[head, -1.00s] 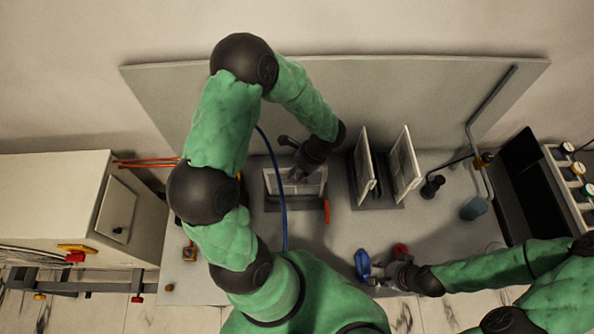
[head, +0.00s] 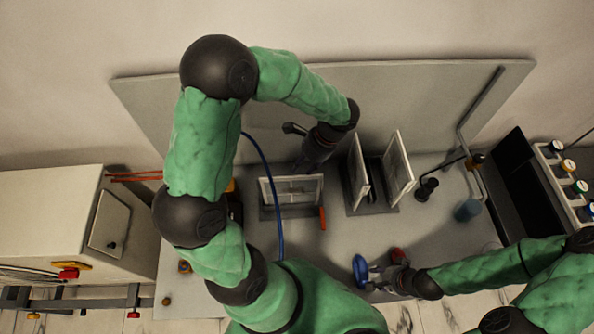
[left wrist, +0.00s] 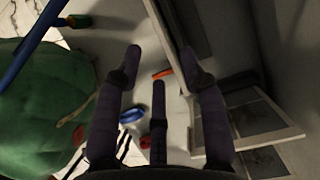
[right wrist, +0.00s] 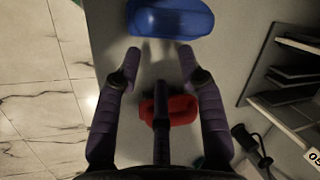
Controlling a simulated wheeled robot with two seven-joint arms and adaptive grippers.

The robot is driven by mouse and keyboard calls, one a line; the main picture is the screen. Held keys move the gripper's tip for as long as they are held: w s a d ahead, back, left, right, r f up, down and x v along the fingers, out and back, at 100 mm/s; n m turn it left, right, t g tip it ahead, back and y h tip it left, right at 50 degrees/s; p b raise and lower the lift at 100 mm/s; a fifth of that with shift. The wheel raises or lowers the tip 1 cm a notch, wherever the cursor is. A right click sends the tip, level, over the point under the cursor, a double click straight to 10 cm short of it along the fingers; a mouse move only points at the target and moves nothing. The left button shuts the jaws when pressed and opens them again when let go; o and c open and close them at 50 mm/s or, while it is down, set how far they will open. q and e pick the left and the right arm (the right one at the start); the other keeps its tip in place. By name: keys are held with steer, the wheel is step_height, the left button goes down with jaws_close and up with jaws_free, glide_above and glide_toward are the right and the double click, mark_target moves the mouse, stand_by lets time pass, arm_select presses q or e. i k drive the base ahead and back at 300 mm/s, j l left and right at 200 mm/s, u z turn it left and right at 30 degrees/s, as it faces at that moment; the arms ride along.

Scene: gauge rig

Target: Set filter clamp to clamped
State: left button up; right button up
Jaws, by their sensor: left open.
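The orange lever (head: 322,218), which I take to be the filter clamp, stands at the right end of a pale upright filter frame (head: 312,190) on the bench. It also shows in the left wrist view as an orange bar (left wrist: 162,74) beyond my fingers. My left gripper (head: 303,170) is open, at the back of the frame and apart from the lever. In its wrist view a panel edge runs close to the right finger; I cannot tell if they touch. My right gripper (right wrist: 160,62) is open and empty above the bench front, near a blue object (right wrist: 170,18) and a red object (right wrist: 168,108).
Two upright panels (head: 398,168) stand right of the frame. A blue hose (head: 272,180) arcs beside my left arm. A grey backboard (head: 420,100) closes off the rear. A black bin (head: 522,185) and pipework are at the right. Bare bench lies in front of the frame.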

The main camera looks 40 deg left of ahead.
mark_target(321, 210)
steer(key=k+l, duration=0.75)
steer(key=l, duration=0.2)
